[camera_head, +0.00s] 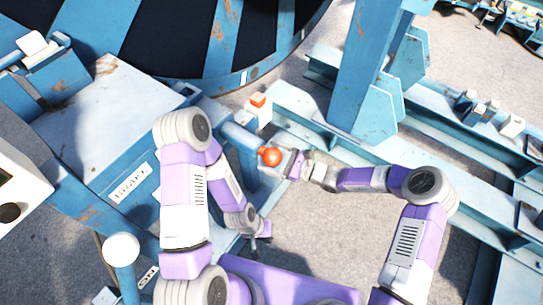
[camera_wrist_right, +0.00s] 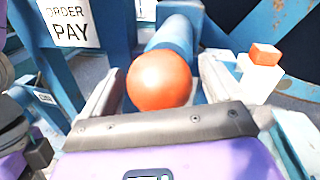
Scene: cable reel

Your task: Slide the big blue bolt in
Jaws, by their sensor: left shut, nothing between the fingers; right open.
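The big blue bolt (camera_head: 240,135) is a thick blue cylinder on the blue frame, with an orange ball knob (camera_head: 270,157) in front of it. In the right wrist view the knob (camera_wrist_right: 160,80) hides part of the blue cylinder (camera_wrist_right: 178,34) behind it. My right gripper (camera_head: 279,160) is open, with a finger on each side of the knob; gaps show between fingers and knob in the wrist view. My left gripper (camera_head: 258,236) is lower in the head view, shut and empty, apart from the bolt. How far the bolt sits in is hidden.
A white block with an orange top (camera_head: 258,101) stands just beyond the bolt. A blue box-like housing (camera_head: 100,110) is at the left, and the large reel (camera_head: 190,40) is behind. A blue post (camera_head: 365,70) and long beams (camera_head: 450,130) fill the right. Bare ground (camera_head: 330,225) lies below.

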